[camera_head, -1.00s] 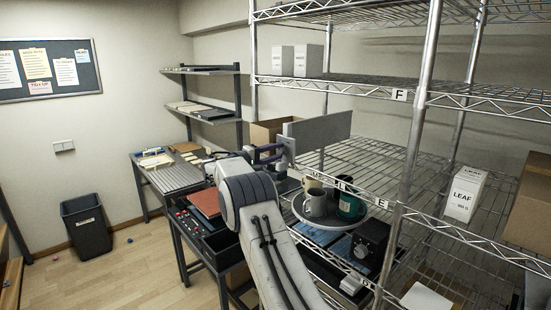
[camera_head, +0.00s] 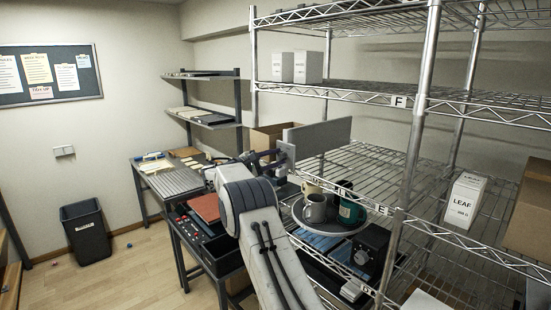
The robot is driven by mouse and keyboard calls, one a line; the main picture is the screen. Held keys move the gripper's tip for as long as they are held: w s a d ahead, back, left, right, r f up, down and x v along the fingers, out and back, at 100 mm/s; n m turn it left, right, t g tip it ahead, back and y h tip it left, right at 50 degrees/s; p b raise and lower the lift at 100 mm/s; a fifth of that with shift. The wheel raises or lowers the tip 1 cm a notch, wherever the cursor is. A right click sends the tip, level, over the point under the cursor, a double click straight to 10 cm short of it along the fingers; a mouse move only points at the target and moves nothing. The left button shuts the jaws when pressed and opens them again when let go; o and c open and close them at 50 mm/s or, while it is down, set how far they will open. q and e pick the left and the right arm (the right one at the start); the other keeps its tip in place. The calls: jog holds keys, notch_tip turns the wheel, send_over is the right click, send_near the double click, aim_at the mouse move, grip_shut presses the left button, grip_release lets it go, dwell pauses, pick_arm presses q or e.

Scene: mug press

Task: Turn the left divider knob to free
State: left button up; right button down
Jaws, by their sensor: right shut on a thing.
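The grey divider panel (camera_head: 325,135) stands upright at the left end of the wire shelf (camera_head: 365,170), at the level of the E label. A pale mount (camera_head: 287,152) is at its left end, and the knob there is mostly hidden by my gripper. My right gripper (camera_head: 274,156) reaches up from below and is shut on the knob at this mount. The jaws are small and dark here, so the knob's setting cannot be read. My left gripper is not in view.
A round tray (camera_head: 333,229) with mugs and a dark green container (camera_head: 351,212) is just right of my right arm. A black box (camera_head: 370,246) sits below it. A metal shelf post (camera_head: 415,130) stands farther right. A cardboard box (camera_head: 266,137) is behind the gripper.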

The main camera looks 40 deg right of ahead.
dwell(0.5)
jog(key=c, duration=0.5)
grip_release()
jog(key=shift+a, duration=0.1)
jog(key=shift+a+f, duration=0.1)
jog(key=shift+a, duration=0.1)
jog(key=a+b, duration=0.4)
jog(key=a, duration=0.6)
jog(key=shift+s+b, duration=0.4)
